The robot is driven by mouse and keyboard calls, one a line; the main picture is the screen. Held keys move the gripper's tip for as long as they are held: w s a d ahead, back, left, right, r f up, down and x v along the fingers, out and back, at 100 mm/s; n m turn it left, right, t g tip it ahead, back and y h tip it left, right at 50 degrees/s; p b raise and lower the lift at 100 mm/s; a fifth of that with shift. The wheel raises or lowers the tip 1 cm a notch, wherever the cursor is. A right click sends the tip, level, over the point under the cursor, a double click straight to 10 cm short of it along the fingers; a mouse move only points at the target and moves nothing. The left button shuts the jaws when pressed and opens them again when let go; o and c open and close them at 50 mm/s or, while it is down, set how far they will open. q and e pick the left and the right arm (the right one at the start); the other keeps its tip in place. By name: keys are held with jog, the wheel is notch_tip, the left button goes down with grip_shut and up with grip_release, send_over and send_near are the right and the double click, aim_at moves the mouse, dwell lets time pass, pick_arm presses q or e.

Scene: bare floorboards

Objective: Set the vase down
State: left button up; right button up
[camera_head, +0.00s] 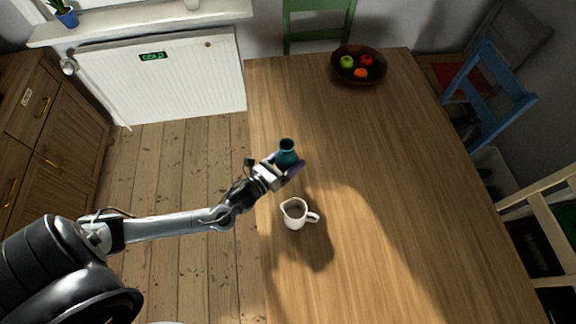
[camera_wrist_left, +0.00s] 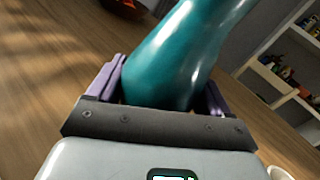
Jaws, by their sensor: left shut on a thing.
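A small glossy teal vase (camera_head: 287,152) with a narrow neck is at the left part of the wooden table (camera_head: 390,170) in the head view. My left gripper (camera_head: 286,170) is shut on it, with purple fingers on either side of its body. In the left wrist view the vase (camera_wrist_left: 175,60) fills the space between the two fingers (camera_wrist_left: 160,92) and looks tilted there. I cannot tell whether its base touches the tabletop. My right gripper is in neither view.
A white jug (camera_head: 295,214) stands close below the vase on the table. A dark fruit bowl (camera_head: 358,66) is at the far end. A green chair (camera_head: 318,22) and a blue chair (camera_head: 490,95) stand at the table's edges. The table's middle is clear.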

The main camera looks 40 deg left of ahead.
aim_at(288, 166)
pick_arm(q)
notch_tip(288, 166, down, 3)
jog(key=shift+r+b, duration=0.1)
jog(key=shift+b, duration=0.45)
jog(key=shift+f, duration=0.55)
jog(key=shift+f, duration=0.2)
jog(key=o, duration=1.1)
jog(key=shift+o, duration=0.2)
jog(key=shift+r, duration=0.15)
